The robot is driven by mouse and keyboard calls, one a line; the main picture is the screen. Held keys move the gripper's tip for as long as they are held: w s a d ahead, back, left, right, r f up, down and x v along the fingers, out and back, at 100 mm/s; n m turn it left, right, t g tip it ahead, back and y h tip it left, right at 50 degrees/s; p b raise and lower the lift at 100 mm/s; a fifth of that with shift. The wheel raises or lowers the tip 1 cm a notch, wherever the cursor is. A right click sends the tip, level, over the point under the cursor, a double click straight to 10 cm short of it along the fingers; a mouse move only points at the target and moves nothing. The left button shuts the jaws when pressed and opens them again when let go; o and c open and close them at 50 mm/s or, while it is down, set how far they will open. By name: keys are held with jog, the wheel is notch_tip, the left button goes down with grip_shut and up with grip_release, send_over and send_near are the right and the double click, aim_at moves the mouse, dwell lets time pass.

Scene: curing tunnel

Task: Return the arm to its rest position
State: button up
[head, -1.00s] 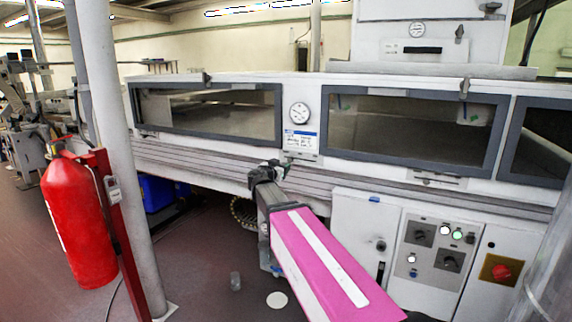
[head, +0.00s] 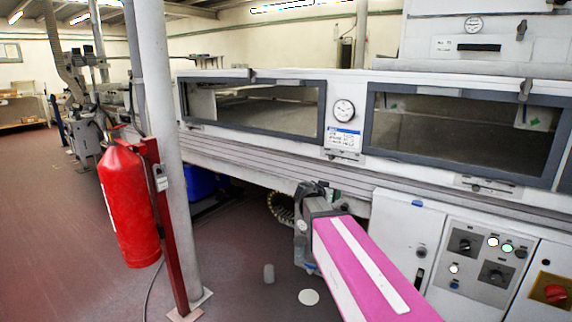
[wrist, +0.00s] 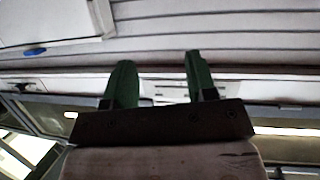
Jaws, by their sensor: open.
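My arm, with a pink and white cover, reaches forward from the bottom right in the head view. Its far end is low in front of the curing tunnel (head: 262,150); my gripper's fingers cannot be made out there. In the wrist view my gripper (wrist: 157,82) shows two green fingers standing apart, with nothing between them. Behind the fingers are pale ribbed panels of the machine, blurred.
A red fire extinguisher (head: 130,205) hangs on a red post (head: 168,235) beside a grey column (head: 157,150) at left. A control panel (head: 485,260) is at lower right. Open floor (head: 50,215) is at far left.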

jog(key=s+a+f+n+g+y, duration=0.1)
jog(key=s+f+n+g+y, duration=0.7)
jog(key=s+f, duration=1.4)
jog(key=shift+s+f+g+y, duration=0.15)
jog(key=shift+f+g+y, duration=0.7)
jog(key=shift+g+y, duration=0.05)
dwell(3.5)
